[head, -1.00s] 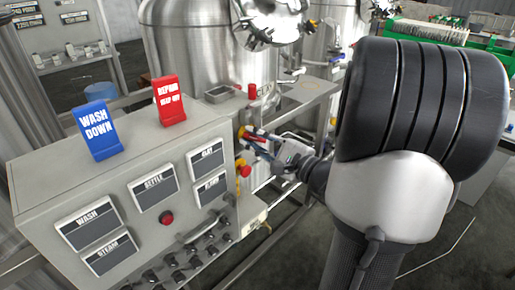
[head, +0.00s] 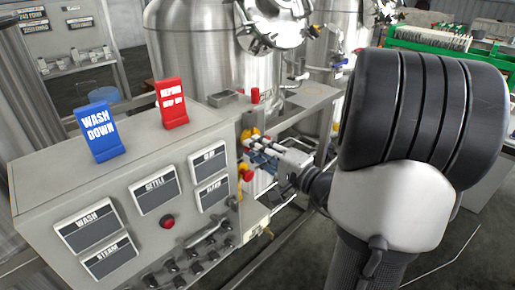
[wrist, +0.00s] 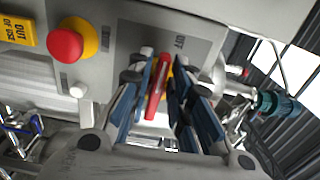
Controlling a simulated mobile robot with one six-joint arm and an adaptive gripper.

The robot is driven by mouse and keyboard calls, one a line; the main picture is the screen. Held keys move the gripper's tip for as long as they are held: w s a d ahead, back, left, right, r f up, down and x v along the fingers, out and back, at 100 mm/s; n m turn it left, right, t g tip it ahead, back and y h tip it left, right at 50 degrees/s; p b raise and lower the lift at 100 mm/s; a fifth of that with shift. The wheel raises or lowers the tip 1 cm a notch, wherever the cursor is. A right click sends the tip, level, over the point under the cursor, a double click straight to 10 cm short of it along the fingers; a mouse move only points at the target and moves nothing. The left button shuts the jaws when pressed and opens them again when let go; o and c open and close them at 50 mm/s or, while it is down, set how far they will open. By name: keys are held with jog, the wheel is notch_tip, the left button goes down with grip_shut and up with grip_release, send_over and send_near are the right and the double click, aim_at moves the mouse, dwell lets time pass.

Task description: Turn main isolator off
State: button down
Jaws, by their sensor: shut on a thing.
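The main isolator shows in the wrist view as a red handle (wrist: 157,86) with yellow behind it, on a dark grey plate (wrist: 203,38) with an OFF label and an ON label. The handle stands between the labels, its upper end tilted toward OFF. My gripper (wrist: 155,88) is shut on the handle, blue pads on either side. In the head view, my gripper (head: 255,147) reaches the right end of the control cabinet (head: 60,185), where the yellow and red isolator is mostly hidden behind the fingers.
A red mushroom button (wrist: 66,41) on a yellow collar sits left of the isolator. Blue WASH DOWN (head: 99,131) and red (head: 173,103) signs stand on the cabinet top. Steel tanks (head: 195,50) and a pipe frame stand behind.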

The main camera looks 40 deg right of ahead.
dwell(0.4)
jog(key=c, duration=1.7)
grip_release()
jog(key=shift+o, duration=0.2)
jog(key=shift+s, duration=0.1)
jog(key=s+d, duration=0.1)
jog(key=s, duration=1)
jog(key=shift+s, duration=0.4)
